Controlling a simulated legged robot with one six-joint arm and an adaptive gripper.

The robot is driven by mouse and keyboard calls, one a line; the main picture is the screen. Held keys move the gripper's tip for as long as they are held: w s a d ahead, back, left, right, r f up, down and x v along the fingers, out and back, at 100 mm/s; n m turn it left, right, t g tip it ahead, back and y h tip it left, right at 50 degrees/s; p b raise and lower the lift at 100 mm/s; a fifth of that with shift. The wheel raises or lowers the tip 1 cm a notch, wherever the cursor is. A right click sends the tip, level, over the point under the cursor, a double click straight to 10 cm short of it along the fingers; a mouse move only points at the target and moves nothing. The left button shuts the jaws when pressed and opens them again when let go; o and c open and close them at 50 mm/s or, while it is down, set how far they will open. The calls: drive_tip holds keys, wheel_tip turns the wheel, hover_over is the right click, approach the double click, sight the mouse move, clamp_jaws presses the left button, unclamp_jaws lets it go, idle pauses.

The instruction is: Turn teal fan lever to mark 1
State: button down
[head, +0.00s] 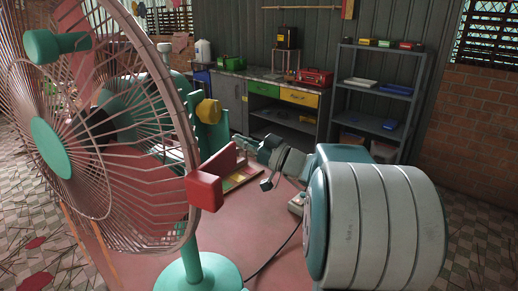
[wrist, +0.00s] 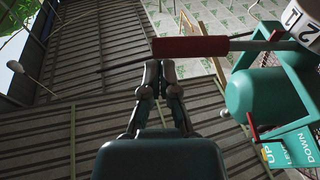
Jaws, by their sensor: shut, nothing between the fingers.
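The teal and pink fan (head: 50,148) fills the left of the head view, with a teal stand. In the wrist view, a red grip (wrist: 190,47) on a thin rod runs to a teal housing (wrist: 268,95) at the right. A white dial there (wrist: 300,18) carries the marks 1 and 2. The rod's exact mark cannot be told. My gripper (wrist: 159,66) is shut and empty, its fingertips close below the red grip; contact cannot be told. In the head view my gripper (head: 243,147) is near a red block-ended part (head: 205,190).
A smaller red lever (wrist: 253,127) and an UP/DOWN label (wrist: 295,152) are on the teal housing's side. A workbench (head: 270,90) and a shelf rack (head: 375,100) stand at the back. A dark cable (head: 275,252) crosses the pink surface.

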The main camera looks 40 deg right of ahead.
sight(226, 135)
drive_tip(key=shift+x, duration=1)
drive_tip(key=shift+w+a+n+g+y, duration=0.2)
drive_tip(key=shift+w+n+g+y, duration=0.2)
drive_tip(key=shift+w+y, duration=0.2)
drive_tip(key=shift+w+a+n+g+y, duration=0.2)
drive_tip(key=shift+w+n+g+y, duration=0.1)
drive_tip(key=shift+w+n+y, duration=0.25)
